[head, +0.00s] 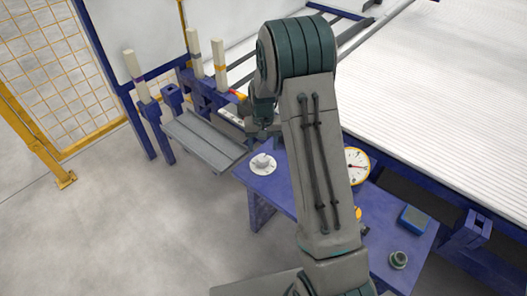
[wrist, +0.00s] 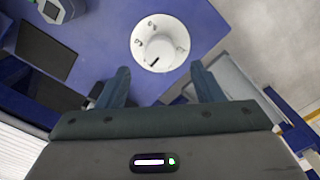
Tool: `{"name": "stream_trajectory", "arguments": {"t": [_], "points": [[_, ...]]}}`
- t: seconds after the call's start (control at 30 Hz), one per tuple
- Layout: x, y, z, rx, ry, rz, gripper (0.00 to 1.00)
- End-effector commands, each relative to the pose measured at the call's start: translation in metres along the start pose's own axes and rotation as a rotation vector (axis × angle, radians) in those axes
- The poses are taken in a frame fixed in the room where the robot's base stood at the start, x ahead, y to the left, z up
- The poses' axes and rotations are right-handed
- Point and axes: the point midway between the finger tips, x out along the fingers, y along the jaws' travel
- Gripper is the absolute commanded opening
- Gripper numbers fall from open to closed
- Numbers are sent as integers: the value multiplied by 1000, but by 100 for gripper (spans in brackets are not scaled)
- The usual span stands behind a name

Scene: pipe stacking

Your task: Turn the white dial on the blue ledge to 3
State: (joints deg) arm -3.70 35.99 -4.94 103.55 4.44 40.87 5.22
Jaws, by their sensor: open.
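The white dial (head: 263,164) sits near the left end of the blue ledge (head: 284,187). In the wrist view the dial (wrist: 160,43) is a round white plate with a raised knob. A dark pointer mark shows on the knob's lower side, and small marks ring the plate, too small to read. My gripper (wrist: 160,69) is open and empty. Its two fingers lie apart, to the lower left and lower right of the dial in the wrist view, without visible contact. In the head view my gripper is above and behind the dial, partly hidden by my arm.
A round white gauge (head: 357,166), a blue box (head: 414,219) and a small green-grey round part (head: 398,259) are on the ledge's right side. A grey slatted bench (head: 205,141) stands left of the ledge. White-topped posts (head: 136,75) rise behind it. Floor at front left is clear.

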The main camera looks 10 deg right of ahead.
Motion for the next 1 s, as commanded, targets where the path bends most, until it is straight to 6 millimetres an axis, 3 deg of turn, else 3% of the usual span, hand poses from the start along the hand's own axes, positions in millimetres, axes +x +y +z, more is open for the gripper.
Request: {"name": "stream_trajectory", "arguments": {"t": [0.1,0.33,0.5,1.0], "points": [[-32,0,0,1,4,0,60],[-67,2,1,2,-1,1,60],[-76,2,1,2,-3,1,60],[-78,2,2,2,-2,1,60]]}}
